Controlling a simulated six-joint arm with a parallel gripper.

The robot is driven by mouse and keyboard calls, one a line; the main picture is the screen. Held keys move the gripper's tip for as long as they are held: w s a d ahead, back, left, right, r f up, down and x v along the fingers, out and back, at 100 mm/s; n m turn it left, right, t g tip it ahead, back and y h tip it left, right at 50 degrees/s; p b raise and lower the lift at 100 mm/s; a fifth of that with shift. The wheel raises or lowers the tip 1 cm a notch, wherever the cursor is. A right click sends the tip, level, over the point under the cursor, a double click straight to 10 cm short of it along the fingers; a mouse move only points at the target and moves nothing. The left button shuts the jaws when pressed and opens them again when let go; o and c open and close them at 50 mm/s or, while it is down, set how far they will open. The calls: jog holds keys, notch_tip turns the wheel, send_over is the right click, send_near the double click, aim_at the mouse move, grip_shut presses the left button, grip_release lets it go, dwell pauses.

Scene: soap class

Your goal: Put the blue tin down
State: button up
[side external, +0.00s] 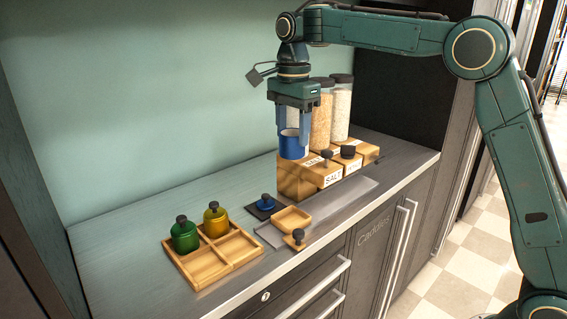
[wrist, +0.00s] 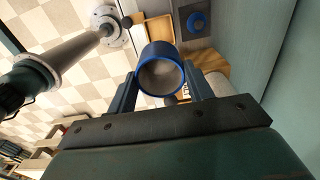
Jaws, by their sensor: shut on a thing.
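My gripper (side external: 293,138) is shut on the blue tin (side external: 293,151) and holds it upright in the air, at the left end of the wooden boxes in the side view. In the wrist view the tin (wrist: 159,51) sits between both fingers, its top open with a grey inside and no lid on it. A blue lid with a dark knob (side external: 266,201) lies on a dark square pad (side external: 253,211). A wooden tray with compartments (side external: 212,276) holds a lidded green tin (side external: 184,237) and a lidded yellow tin (side external: 216,223) in its back row; its front compartments look empty.
Wooden boxes (side external: 300,184) with dark knobs, one marked SALT, stand below and right of the held tin. Tall jars (side external: 341,112) stand behind. A shallow wooden dish (side external: 291,218) and a small knobbed wooden piece (side external: 296,240) lie near the counter's front edge. The left counter is clear.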

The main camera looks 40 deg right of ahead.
aim_at(292, 155)
notch_tip(292, 155, down, 18)
jog(key=shift+f, duration=0.15)
dwell(0.8)
jog(key=shift+f, duration=0.15)
jog(key=o, duration=1.1)
notch_tip(292, 155, up, 12)
jog(key=shift+r, duration=0.1)
jog(key=shift+r, duration=0.1)
dwell(0.5)
